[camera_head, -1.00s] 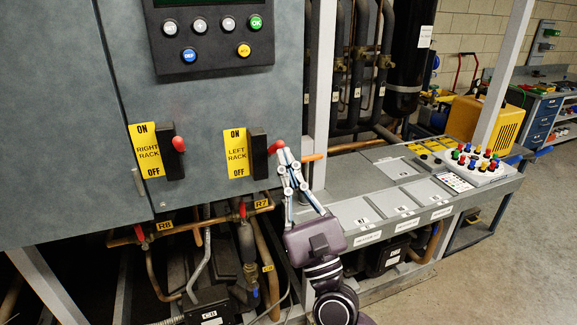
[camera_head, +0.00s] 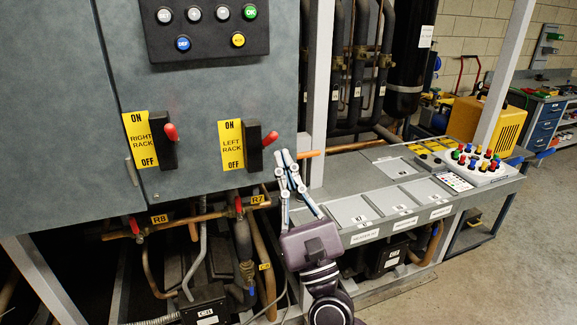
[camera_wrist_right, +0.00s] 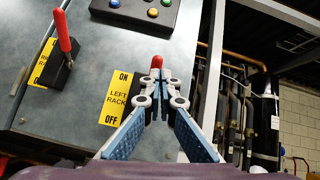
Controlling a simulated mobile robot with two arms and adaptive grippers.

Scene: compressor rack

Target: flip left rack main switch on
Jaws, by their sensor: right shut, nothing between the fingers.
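The left rack main switch (camera_head: 252,146) is a black block with a red lever (camera_head: 270,138), beside a yellow LEFT RACK plate (camera_head: 231,146) marked ON at top and OFF at bottom. The lever sticks out to the upper right in the head view. My right gripper (camera_head: 283,155) is shut and empty, just right of and slightly below the lever. My left gripper is out of view.
The right rack switch (camera_head: 162,141), with its own red lever, is to the left. A button panel (camera_head: 207,28) is above. Pipes (camera_head: 200,218) run below the cabinet. A grey bench (camera_head: 353,212) with a colored-button box (camera_head: 477,167) extends to the right.

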